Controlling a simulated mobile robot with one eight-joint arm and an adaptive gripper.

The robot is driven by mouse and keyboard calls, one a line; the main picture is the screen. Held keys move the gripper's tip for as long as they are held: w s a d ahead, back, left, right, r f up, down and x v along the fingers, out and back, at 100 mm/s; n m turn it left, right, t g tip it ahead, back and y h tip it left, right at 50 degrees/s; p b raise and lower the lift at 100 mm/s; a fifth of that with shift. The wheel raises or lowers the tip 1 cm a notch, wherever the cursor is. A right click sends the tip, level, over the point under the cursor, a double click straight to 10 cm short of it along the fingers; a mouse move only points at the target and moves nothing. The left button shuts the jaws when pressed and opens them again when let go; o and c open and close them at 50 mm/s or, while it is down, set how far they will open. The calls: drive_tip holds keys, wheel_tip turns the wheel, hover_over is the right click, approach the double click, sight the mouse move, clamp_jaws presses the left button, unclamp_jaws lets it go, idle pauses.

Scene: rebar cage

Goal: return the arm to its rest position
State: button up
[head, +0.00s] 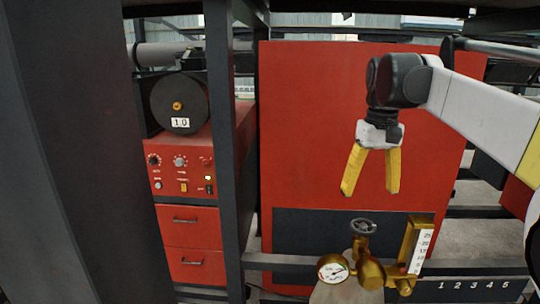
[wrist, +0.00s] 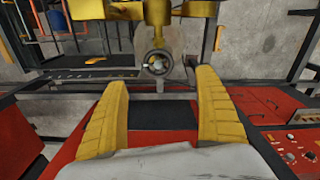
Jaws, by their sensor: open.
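My gripper (head: 367,191) hangs from the end of my white arm in the head view, its two yellow fingers spread apart and pointing down. Nothing is between the fingers. It is in front of a large red panel (head: 310,130) and above a brass regulator with a round gauge (head: 333,269). In the wrist view my gripper (wrist: 160,98) shows both yellow fingers apart, with a dark handwheel (wrist: 157,62) visible beyond the fingertips. I cannot tell the exact gap between the fingers and the handwheel.
A brass flow tube with a numbered scale (head: 420,248) stands beside the regulator. A red machine with knobs (head: 182,172) and a black reel (head: 179,103) stands at the left. Dark posts (head: 228,150) and a numbered rail (head: 470,286) frame the space.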

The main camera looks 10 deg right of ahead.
drive_tip(key=s+a+f+t, duration=0.4)
drive_tip(key=s+a+f, duration=0.2)
drive_tip(key=s+f, duration=0.35)
drive_tip(key=s+a+f+t, duration=0.3)
drive_tip(key=s+a+f, duration=0.2)
drive_tip(key=s+f, duration=0.4)
wheel_tip(320, 180, down, 31)
drive_tip(key=b, duration=3.3)
drive_tip(key=shift+s, duration=0.35)
